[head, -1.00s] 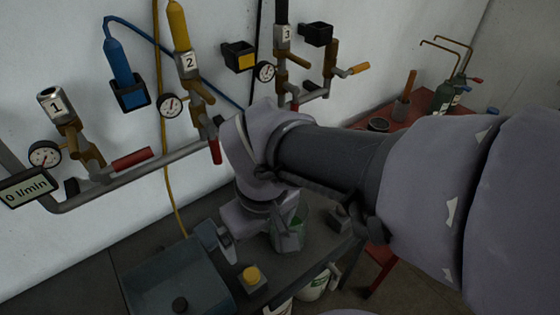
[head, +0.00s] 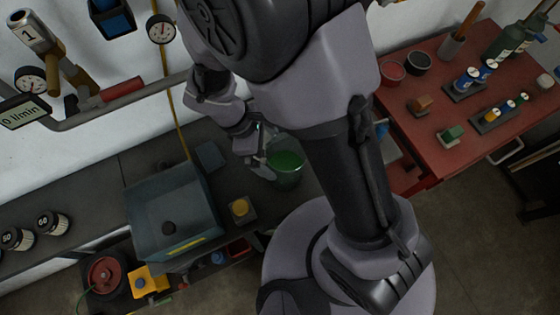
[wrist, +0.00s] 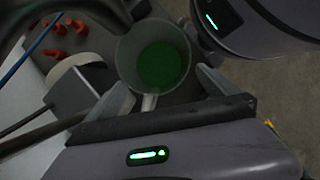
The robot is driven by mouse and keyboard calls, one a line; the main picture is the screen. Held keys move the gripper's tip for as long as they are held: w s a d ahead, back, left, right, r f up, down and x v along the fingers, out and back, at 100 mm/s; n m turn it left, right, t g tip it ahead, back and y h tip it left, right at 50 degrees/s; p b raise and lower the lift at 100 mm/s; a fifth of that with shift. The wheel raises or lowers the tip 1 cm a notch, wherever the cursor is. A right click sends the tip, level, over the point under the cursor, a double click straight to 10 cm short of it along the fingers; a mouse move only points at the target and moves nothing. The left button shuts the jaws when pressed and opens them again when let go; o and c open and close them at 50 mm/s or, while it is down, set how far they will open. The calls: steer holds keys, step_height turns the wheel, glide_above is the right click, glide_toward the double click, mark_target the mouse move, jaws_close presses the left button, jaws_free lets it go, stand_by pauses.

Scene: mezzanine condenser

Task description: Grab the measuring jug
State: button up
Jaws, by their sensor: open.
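The measuring jug (head: 288,178) is a clear grey vessel with green inside, standing upright on the dark bench. It also shows in the wrist view (wrist: 126,62), seen from above, with a pale handle (wrist: 149,103) on the side toward my gripper. My gripper (wrist: 163,88) is open, its two fingers spread either side of the handle. I cannot tell whether they touch it. In the head view my gripper (head: 258,155) is at the jug's upper left side, and my arm hides part of the surroundings.
A blue-grey lidded box (head: 150,207) stands left of the jug, with a yellow button box (head: 242,209) between. A red table (head: 470,80) with bottles and small blocks is at right. Orange-red pieces (wrist: 55,50) and a white ring (wrist: 72,72) lie near the jug in the wrist view.

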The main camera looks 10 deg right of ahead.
steer(key=b+x, duration=0.2)
steer(key=x, duration=0.4)
steer(key=shift+w+d, duration=0.15)
steer(key=shift+d, duration=0.1)
steer(key=shift+r, duration=0.15)
steer(key=c, duration=1.8)
steer(key=shift+r, duration=0.15)
